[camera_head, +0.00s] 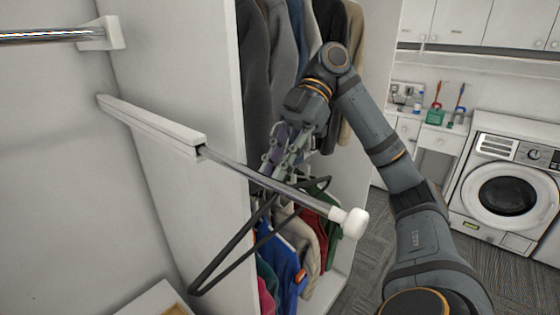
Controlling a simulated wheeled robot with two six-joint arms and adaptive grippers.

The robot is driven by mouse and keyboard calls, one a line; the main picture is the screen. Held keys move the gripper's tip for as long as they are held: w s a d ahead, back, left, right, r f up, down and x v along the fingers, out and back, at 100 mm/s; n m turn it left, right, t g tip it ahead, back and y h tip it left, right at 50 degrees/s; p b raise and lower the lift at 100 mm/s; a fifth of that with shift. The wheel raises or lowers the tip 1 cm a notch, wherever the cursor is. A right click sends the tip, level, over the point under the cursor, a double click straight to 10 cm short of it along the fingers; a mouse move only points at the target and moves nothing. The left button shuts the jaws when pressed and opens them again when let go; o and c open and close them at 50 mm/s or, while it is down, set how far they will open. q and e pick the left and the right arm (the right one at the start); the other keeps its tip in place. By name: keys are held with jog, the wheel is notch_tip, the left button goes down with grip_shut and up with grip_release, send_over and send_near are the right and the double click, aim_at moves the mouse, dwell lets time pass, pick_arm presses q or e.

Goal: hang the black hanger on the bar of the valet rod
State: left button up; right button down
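The black hanger (222,262) is a thin triangle below and behind the valet rod's bar, tilted, one corner low at the left and the other up to the right. The valet rod (150,122) has a white housing on the panel. Its metal bar (248,174) points toward the lower right and ends in a white knob (354,223). My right gripper (274,166) is behind the bar, its fingers pointing down at the hanger's top. The hook is hidden there, so I cannot tell whether the fingers grip it or whether it rests on the bar. My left gripper is out of view.
Clothes (288,60) hang behind the white side panel (185,55), with more folded or hung lower down. A metal closet rail (45,36) is at the upper left. A washing machine (508,190) stands far right.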

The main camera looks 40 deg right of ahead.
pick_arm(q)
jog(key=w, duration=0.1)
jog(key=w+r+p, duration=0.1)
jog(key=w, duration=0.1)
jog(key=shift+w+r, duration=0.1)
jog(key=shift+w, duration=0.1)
pick_arm(e)
jog(key=a+f, duration=0.2)
jog(key=a, duration=0.8)
jog(key=shift+w+f, duration=0.15)
jog(key=c, duration=1.3)
grip_release()
jog(key=shift+o, duration=0.2)
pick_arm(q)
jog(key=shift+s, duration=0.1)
